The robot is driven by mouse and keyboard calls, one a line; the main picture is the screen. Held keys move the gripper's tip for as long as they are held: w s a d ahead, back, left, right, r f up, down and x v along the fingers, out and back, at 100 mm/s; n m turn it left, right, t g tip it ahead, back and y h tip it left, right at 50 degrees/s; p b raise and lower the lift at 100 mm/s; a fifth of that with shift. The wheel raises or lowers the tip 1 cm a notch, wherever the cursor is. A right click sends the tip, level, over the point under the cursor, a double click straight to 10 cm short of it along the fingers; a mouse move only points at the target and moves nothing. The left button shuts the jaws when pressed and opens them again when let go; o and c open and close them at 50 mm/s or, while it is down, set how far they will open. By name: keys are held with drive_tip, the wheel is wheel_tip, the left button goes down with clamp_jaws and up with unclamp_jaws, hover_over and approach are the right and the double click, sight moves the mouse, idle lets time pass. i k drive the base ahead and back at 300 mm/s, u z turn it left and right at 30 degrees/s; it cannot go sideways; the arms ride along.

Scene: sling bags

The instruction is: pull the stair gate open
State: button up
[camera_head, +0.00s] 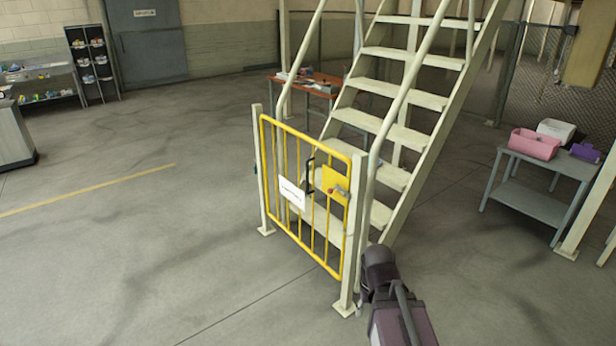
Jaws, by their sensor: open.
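The yellow stair gate (298,238) stands shut between two cream posts at the foot of the stairs. It has a black upright handle (310,176), a white sign (292,194) and a yellow plate (336,183). A latch with a red part (333,190) sits at the plate's lower edge, by the right post (355,215). Dark links of my arm show at the lower right, just right of that post's foot. I cannot make out my gripper's fingers, and nothing of mine is seen touching the gate.
Cream stairs (385,129) with handrails rise behind the gate. An orange-topped table (303,85) stands behind. The floor in front and left is clear.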

sight(330, 178)
drive_tip(key=k, duration=0.65)
drive_tip(key=u, duration=0.45)
drive_tip(key=i, duration=2.15)
drive_tip(key=z, duration=0.45)
